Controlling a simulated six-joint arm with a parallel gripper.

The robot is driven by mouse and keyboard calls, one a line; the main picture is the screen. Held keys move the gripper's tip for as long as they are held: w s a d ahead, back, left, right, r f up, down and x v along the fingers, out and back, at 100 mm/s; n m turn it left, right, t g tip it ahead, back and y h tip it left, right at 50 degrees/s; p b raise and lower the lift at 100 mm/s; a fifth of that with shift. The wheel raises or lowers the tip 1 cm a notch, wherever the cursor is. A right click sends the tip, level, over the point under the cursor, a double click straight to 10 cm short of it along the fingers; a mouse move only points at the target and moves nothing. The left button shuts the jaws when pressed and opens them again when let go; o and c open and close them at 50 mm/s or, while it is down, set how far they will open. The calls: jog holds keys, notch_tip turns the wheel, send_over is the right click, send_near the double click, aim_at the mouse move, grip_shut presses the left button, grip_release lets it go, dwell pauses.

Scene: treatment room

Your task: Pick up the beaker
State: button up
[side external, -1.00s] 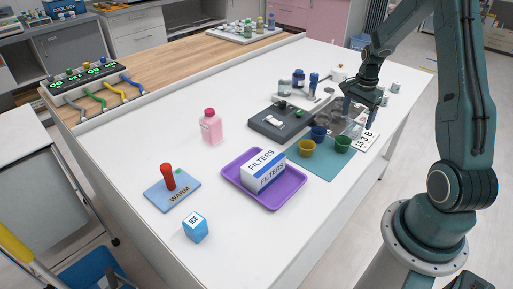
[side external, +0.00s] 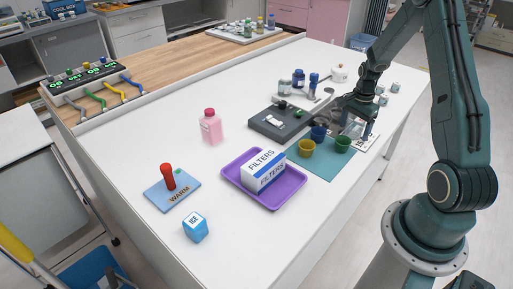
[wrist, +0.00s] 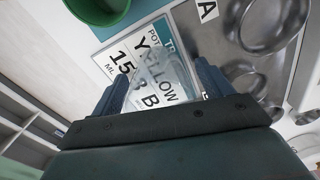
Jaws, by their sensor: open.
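A clear, see-through beaker (wrist: 168,72) shows in the wrist view over a printed card (wrist: 118,62) that reads "YELLOW" and "15". My gripper (wrist: 163,86) is open, with one finger on each side of the beaker. I cannot tell whether either finger touches it. In the side view my gripper (side external: 356,125) is low over the right part of the table, beside the card (side external: 370,143). The beaker is hard to make out there, mostly hidden by the gripper.
A green cup (wrist: 97,8) stands close by, with a blue cup (side external: 319,132) and a yellow cup (side external: 306,148) beside it. A metal tray with round wells (wrist: 285,65) lies alongside. A purple tray (side external: 287,199) holds a filters box (side external: 264,171).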

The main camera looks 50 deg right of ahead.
jog(key=c, duration=1.1)
jog(key=shift+o, duration=0.2)
jog(key=shift+r, duration=0.15)
notch_tip(320, 180, up, 20)
dwell(0.5)
